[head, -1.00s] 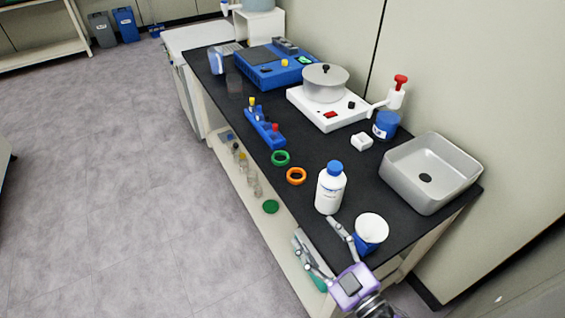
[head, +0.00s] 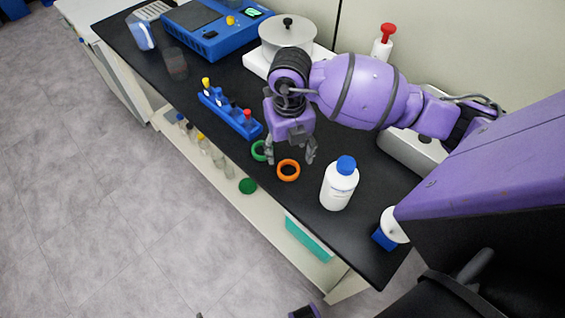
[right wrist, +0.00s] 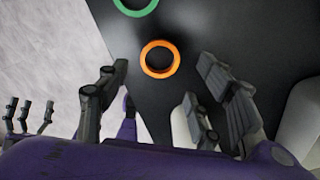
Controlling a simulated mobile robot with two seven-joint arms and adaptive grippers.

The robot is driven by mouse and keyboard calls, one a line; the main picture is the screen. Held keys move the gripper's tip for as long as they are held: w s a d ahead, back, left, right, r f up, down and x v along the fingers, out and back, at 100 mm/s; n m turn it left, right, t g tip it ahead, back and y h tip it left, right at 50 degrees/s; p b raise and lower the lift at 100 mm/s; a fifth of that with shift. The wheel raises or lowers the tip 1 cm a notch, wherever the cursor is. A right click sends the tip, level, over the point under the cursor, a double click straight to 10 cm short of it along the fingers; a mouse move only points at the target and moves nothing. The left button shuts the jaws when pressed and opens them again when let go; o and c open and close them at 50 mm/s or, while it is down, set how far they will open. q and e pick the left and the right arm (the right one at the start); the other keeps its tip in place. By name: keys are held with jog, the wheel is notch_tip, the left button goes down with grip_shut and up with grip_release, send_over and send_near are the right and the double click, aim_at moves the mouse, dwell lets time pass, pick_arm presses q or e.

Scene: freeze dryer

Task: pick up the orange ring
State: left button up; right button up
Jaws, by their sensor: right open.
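The orange ring (head: 288,178) lies flat on the black bench top, between the green ring and the white bottle. My right gripper (head: 290,158) points down just behind and above it, open and empty, with a finger towards either side. In the right wrist view the orange ring (right wrist: 160,74) lies ahead, between the lines of the open fingers (right wrist: 165,75) and apart from them. Dark fingers at the left edge of that view appear to be my left gripper (right wrist: 28,112); their opening is unclear. A purple piece shows at the head view's bottom edge.
The green ring (head: 258,157) is close to the left finger, partly hidden by it. A white bottle with a blue cap (head: 339,190) stands right of the orange ring. A blue rack (head: 230,115) is at left. The bench's front edge is near.

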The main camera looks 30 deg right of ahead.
aim_at(287, 172)
notch_tip(287, 172, down, 6)
jog(key=shift+s+a+f, duration=0.1)
jog(key=shift+s+a, duration=0.05)
jog(key=c, duration=0.7)
